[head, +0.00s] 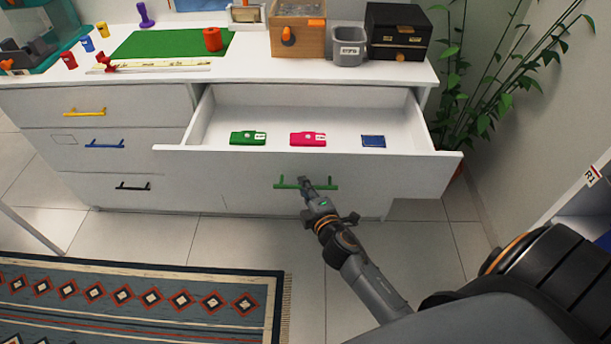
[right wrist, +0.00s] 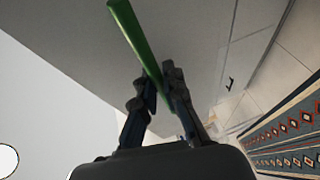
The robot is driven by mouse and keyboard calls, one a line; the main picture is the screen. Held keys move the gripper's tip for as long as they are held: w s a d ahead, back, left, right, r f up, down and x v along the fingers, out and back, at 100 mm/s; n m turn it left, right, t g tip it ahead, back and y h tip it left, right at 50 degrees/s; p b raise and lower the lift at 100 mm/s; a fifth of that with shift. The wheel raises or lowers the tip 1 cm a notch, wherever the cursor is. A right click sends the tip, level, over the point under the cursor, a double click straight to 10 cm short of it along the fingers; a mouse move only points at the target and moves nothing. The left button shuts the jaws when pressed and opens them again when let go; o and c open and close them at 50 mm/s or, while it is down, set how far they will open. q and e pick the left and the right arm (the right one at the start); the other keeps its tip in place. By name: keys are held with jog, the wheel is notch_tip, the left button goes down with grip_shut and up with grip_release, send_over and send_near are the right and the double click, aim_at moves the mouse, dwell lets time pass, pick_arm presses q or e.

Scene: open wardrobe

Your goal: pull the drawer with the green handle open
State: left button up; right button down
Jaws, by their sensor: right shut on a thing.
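The drawer (head: 228,168) with the green handle stands pulled out from the white dresser, its inside showing from above. The green handle (head: 289,185) is a bar on its front panel. My right gripper (head: 309,184) is shut on the green handle near its middle. In the right wrist view the green handle (right wrist: 136,40) runs between the fingers of my right gripper (right wrist: 162,88). Inside the drawer lie a green item (head: 247,138), a pink item (head: 307,139) and a small dark blue item (head: 373,141). My left gripper is not in view.
Closed drawers with a yellow handle (head: 85,112), a blue handle (head: 104,144) and a black handle (head: 133,186) are at the left. The dresser top (head: 270,72) bears boxes and small objects. A plant (head: 490,90) stands at the right. A patterned rug (head: 140,300) lies in front.

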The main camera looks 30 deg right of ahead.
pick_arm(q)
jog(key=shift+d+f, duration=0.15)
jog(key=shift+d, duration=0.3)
pick_arm(e)
jog(key=s+a, duration=0.1)
jog(key=s, duration=0.2)
jog(key=shift+a, duration=0.4)
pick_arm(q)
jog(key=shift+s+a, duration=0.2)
pick_arm(e)
jog(key=c, duration=1.4)
grip_release()
jog(key=v, duration=0.7)
jog(key=shift+s+r, duration=0.1)
jog(key=shift+s, duration=0.2)
